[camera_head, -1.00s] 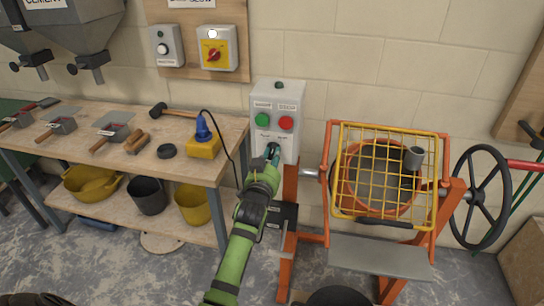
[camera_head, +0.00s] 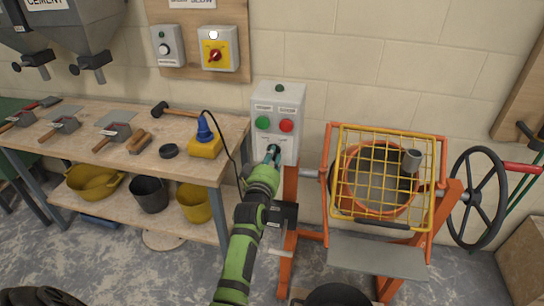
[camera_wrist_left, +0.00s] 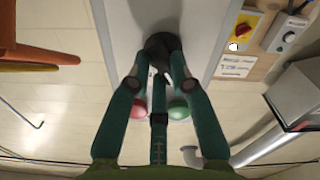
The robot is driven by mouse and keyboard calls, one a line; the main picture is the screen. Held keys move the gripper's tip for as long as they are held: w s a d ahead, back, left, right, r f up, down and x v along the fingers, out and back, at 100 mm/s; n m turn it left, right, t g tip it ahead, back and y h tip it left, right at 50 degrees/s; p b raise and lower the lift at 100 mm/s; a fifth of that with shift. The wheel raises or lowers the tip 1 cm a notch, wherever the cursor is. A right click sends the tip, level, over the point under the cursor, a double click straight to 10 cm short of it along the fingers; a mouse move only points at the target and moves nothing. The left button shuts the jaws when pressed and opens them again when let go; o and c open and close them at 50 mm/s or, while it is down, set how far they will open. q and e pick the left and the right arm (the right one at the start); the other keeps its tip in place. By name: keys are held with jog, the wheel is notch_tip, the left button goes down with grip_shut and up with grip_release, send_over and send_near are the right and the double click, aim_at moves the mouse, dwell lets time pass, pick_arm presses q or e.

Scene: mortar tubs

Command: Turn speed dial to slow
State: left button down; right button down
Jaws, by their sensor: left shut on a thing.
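The grey control box (camera_head: 279,100) on the wall carries a green button (camera_head: 263,123) and a red button (camera_head: 286,126). The speed dial is a dark round knob (camera_wrist_left: 160,44) on the same box face. My left gripper (camera_head: 274,153) is at the lower front of the box and covers the dial in the head view. In the left wrist view its green fingers (camera_wrist_left: 160,65) are closed around the knob. The dial's pointer and marks cannot be read.
An orange mixer with a yellow grid (camera_head: 384,175) and a black handwheel (camera_head: 481,198) stand right of the box. A workbench (camera_head: 105,168) with trowels and a blue-and-yellow plug (camera_head: 204,145) is at left. A yellow-plated red switch (camera_head: 216,56) is on the wall above.

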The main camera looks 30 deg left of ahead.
pick_arm(q)
jog(key=shift+n, duration=0.5)
jog(key=c, duration=1.1)
grip_release()
jog(key=s+d+m+b, duration=0.2)
jog(key=s+m+b, duration=0.35)
jog(key=m, duration=0.85)
jog(key=s+d+f+g+h, duration=0.1)
jog(key=s+d+f+g, duration=0.1)
jog(key=f, duration=0.9)
jog(key=s+d+f+g+h, duration=0.1)
jog(key=s+f, duration=0.3)
jog(key=f, duration=0.7)
jog(key=s+d+f+g+h, duration=0.1)
jog(key=s+d+f+g, duration=0.2)
jog(key=f, duration=0.8)
jog(key=shift+s+m+g+h, duration=0.3)
jog(key=shift+s, duration=0.15)
